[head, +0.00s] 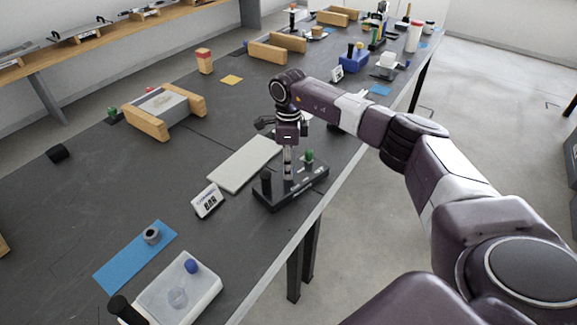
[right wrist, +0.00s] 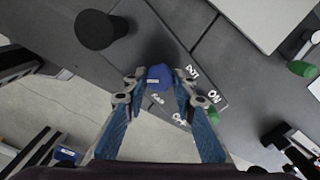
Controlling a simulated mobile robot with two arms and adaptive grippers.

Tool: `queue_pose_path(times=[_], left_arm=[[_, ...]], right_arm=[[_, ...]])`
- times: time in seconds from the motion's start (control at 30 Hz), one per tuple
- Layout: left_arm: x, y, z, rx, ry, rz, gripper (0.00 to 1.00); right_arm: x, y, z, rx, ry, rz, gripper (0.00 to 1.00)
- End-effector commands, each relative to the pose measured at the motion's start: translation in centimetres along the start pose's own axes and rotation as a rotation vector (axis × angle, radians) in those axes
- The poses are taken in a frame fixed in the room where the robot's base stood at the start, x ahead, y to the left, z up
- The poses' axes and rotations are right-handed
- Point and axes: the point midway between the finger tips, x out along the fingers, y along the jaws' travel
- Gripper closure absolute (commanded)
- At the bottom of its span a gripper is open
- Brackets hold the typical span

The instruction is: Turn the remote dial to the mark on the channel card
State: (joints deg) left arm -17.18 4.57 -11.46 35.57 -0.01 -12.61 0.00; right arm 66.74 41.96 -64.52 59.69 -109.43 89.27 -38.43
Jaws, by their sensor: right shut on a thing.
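The remote is a dark box (head: 291,192) near the table's right edge, with a black post (head: 266,182) and a green knob (head: 309,157). My right gripper (head: 287,168) points down over its middle. In the right wrist view its fingertips (right wrist: 159,78) are shut on the blue dial (right wrist: 159,76), one on each side. White lettering, including ON, lies beside the dial; the rest is hard to read. The dial is hidden by the gripper in the head view. The white channel card (head: 207,201) stands left of the remote; its dark marks are too small to read. My left gripper is not in view.
A flat pale panel (head: 244,163) lies just behind the remote. A white box with a blue knob (head: 180,289) and a blue mat (head: 121,263) are at the near left. Wooden blocks (head: 145,122) stand farther back. Dark tabletop between them is clear.

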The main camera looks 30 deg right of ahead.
Motion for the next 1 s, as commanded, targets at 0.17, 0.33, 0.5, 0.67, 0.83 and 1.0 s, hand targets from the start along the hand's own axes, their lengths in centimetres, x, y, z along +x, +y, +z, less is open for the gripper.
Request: queue_pose_path(times=[0.17, 0.33, 0.5, 0.67, 0.83, 1.0], left_arm=[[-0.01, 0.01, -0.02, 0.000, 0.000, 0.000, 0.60], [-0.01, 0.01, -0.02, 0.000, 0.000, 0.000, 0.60], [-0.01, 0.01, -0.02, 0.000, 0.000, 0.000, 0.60], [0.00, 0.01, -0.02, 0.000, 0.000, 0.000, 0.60], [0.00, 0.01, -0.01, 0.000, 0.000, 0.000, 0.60], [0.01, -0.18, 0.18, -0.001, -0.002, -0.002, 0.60]], right_arm=[[-0.08, -0.03, 0.03, 0.000, -0.001, -0.001, 0.99], [-0.08, -0.03, 0.04, 0.000, -0.001, -0.001, 0.99], [-0.08, -0.03, 0.04, 0.000, -0.001, -0.001, 0.99], [-0.07, -0.02, 0.03, -0.001, -0.001, -0.001, 0.59], [-0.03, -0.01, 0.02, 0.000, -0.001, 0.000, 0.57], [-0.27, -0.03, 0.03, -0.001, -0.001, -0.001, 0.57]])
